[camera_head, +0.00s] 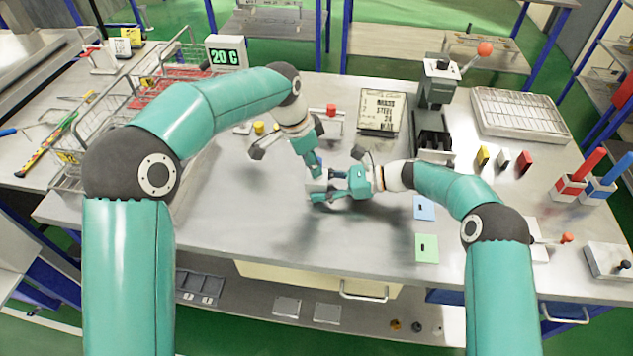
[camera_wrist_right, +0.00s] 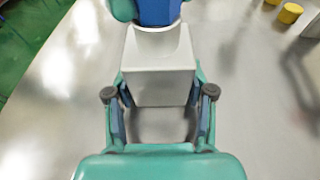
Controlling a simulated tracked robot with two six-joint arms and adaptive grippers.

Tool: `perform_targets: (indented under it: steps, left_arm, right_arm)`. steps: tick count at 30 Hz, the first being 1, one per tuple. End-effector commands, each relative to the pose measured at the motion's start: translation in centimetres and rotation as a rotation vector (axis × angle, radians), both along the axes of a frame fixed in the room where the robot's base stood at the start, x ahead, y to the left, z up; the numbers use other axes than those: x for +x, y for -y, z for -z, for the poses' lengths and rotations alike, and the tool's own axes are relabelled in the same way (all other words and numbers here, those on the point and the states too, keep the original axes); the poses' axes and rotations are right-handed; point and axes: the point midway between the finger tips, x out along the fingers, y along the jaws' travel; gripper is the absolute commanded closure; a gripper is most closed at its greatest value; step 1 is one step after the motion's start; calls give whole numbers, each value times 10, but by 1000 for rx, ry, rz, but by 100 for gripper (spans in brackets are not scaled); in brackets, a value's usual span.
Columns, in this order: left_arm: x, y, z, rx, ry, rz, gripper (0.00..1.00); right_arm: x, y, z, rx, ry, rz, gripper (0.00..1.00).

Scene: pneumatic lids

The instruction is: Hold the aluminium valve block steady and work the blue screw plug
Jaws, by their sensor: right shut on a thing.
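The aluminium valve block (camera_head: 316,185) is a pale grey box above the bench in the middle of the head view. In the right wrist view the block (camera_wrist_right: 160,82) sits between the two fingers of my right gripper (camera_wrist_right: 160,98), which is shut on its sides. My right gripper (camera_head: 332,184) reaches it from the right. My left gripper (camera_head: 314,163) points down onto the block's top from above. A blue and teal part shows at the block's far end in the wrist view; I cannot tell plug from left finger there. The blue screw plug is not clearly visible.
A wire basket (camera_head: 75,150) stands left on the bench. A sign (camera_head: 381,110), a dark press (camera_head: 436,95) and a grey rack (camera_head: 518,113) stand at the back. Blue (camera_head: 424,207) and green (camera_head: 427,248) cards lie right of the grippers. The bench front is clear.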

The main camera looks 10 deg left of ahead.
Motion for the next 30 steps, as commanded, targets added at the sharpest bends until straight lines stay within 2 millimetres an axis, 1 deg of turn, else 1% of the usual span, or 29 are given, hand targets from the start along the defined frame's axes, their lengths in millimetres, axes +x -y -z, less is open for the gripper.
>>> perform_targets:
  steps: [5,8,22,25,30]
  left_arm:
    - [0,0,0,1,1,-6,100]
    - [0,1,0,1,1,-52,100]
    - [-4,6,-1,-1,4,-593,100]
    - [-4,7,-1,-1,3,-668,100]
    - [-4,7,-1,-1,3,-704,100]
  right_arm:
    - [0,1,2,-3,0,1,77]
    - [0,1,2,-3,0,1,77]
    - [0,0,2,-3,-1,-1,77]
    - [-1,0,2,-3,-1,-1,77]
    - [-1,0,2,-3,-1,-2,77]
